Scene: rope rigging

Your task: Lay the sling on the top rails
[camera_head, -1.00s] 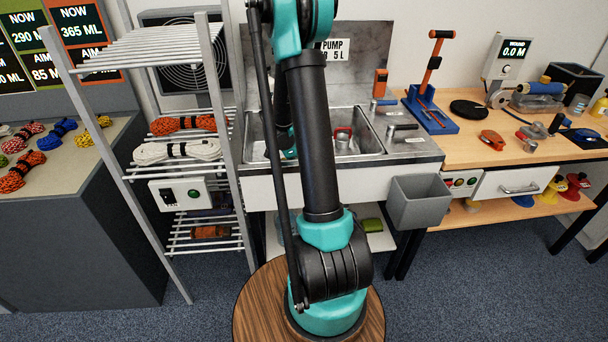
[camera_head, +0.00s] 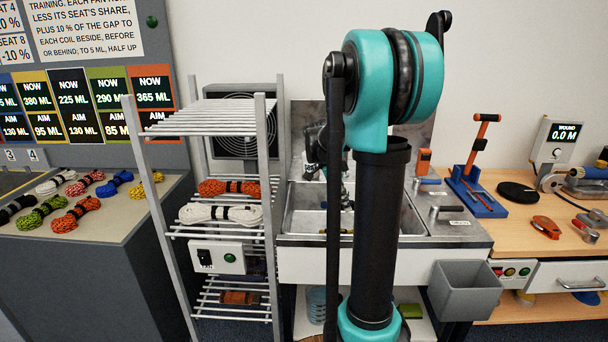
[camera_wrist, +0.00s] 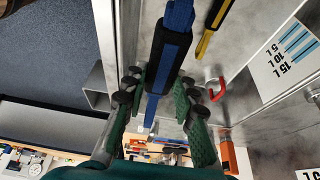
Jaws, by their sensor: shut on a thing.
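My gripper (camera_wrist: 160,98) is shut on a blue sling (camera_wrist: 180,14) with a black sleeve, which runs between the fingers in the wrist view. In the head view my gripper (camera_head: 320,150) is mostly hidden behind my arm, above the sink, and the sling cannot be made out there. The top rails (camera_head: 215,115) are the pale bars across the top of the grey metal rack, left of my arm. They look bare.
The rack (camera_head: 268,160) holds an orange coil (camera_head: 228,187) and a white coil (camera_head: 220,214) on lower shelves. The sink (camera_head: 302,222) is right of it. A yellow and black strap (camera_wrist: 212,28) and a red handle (camera_wrist: 216,88) show in the wrist view. A fan stands behind the rack.

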